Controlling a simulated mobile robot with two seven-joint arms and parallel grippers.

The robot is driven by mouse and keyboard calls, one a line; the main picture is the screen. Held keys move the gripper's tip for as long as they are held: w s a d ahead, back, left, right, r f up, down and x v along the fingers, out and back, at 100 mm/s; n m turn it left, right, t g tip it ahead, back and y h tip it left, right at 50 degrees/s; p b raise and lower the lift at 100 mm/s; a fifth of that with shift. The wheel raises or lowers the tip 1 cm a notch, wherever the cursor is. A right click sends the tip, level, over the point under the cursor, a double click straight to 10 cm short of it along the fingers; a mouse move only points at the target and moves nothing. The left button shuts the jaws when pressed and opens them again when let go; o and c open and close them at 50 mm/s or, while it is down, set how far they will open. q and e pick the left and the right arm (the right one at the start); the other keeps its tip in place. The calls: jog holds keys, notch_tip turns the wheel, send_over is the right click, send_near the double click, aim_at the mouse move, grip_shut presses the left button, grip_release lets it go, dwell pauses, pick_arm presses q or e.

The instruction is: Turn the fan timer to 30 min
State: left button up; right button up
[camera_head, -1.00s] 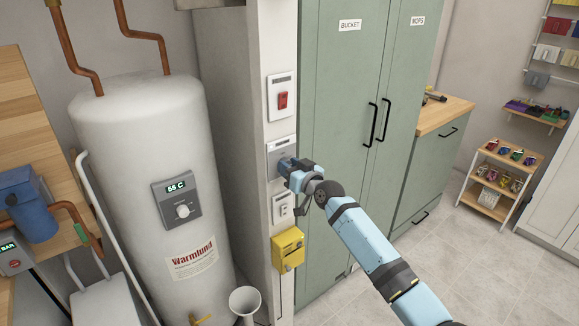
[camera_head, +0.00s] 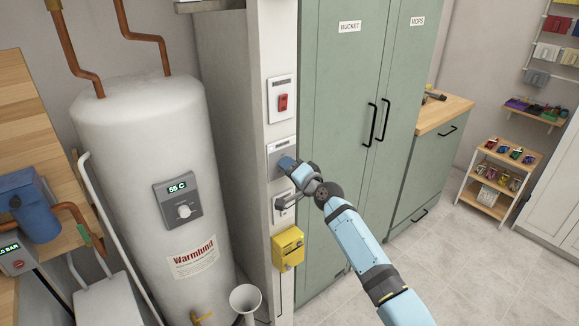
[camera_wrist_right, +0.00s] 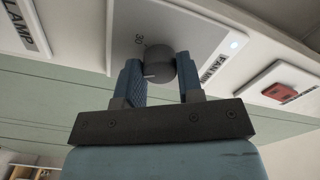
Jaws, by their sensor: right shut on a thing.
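The fan timer is a grey plate (camera_head: 274,160) on the narrow wall post, between two other wall plates. In the right wrist view its plate (camera_wrist_right: 185,22) carries a "FAN MIN" label, a "30" mark and a small lit lamp. Its round dark grey knob (camera_wrist_right: 160,66) has a short white line on its lower left side. My right gripper (camera_wrist_right: 158,75) is shut on the knob, one blue finger on each side. In the head view the right gripper (camera_head: 286,164) covers the knob. My left gripper is not in view.
A red switch (camera_head: 283,102) is above the timer and another wall plate (camera_head: 280,215) is below it. A yellow box (camera_head: 288,248) hangs lower on the post. A white water tank (camera_head: 140,140) stands left, and a green cabinet (camera_head: 340,110) stands right.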

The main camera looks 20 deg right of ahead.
jog(key=shift+m+p, duration=2.05)
jog(key=shift+m, duration=3.75)
jog(key=o, duration=0.9)
jog(key=v, duration=1.3)
jog(key=shift+s+d+b, duration=0.1)
jog(key=shift+s+b, duration=0.3)
